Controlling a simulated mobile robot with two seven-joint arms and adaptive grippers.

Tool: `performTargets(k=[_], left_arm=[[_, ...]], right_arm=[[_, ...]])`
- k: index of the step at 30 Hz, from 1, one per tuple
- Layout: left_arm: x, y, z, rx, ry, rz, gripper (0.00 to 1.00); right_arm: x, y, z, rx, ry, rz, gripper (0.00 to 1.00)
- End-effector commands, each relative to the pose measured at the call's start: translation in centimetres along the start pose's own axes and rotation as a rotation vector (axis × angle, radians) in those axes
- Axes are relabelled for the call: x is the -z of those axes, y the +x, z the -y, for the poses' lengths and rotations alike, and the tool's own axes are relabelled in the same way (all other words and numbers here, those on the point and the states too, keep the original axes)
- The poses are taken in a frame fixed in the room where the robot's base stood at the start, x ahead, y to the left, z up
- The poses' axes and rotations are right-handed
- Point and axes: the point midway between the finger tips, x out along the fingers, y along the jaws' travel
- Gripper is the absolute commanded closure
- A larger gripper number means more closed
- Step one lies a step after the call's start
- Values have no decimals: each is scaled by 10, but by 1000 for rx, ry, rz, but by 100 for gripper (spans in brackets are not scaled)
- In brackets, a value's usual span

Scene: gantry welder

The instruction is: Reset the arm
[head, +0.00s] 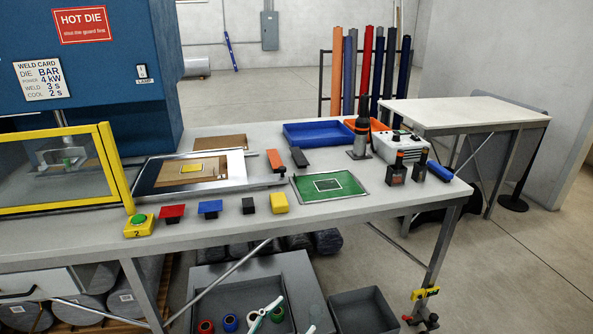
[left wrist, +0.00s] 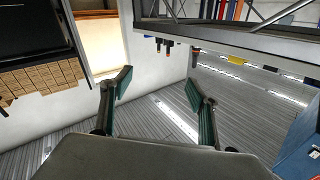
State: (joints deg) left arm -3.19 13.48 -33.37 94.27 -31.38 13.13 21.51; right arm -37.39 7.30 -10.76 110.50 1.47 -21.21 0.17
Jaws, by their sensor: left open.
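My left gripper (head: 295,313) shows at the bottom edge of the head view, its pale, teal-lined fingers in front of the grey bins below the bench. In the left wrist view the same gripper (left wrist: 161,78) has its two teal-padded fingers spread apart with nothing between them. Most of the left arm is out of the head view. My right arm and gripper are not in view.
The long bench (head: 345,222) stands above and beyond the gripper, with its front edge overhead. A grey bin (head: 305,287) holding several coloured rings and a smaller grey bin (head: 365,312) are below. Open floor (head: 510,270) lies to the right.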

Motion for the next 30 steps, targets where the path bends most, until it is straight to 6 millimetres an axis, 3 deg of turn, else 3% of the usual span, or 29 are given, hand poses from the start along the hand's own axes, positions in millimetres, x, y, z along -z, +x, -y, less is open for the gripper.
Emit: performTargets(k=[4,9,12,15,20,30], left_arm=[[-56,-66,18,178,-79,206,40],[-117,-159,23,304,-146,469,40],[-141,-208,18,338,-174,597,40],[-156,-244,12,352,-193,685,40],[-164,-267,8,357,-205,743,40],[-164,-268,8,356,-205,745,40]], right_arm=[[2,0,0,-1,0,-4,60],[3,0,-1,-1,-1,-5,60],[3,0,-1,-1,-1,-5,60],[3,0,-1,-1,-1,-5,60],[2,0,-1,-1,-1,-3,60],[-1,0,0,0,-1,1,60]])
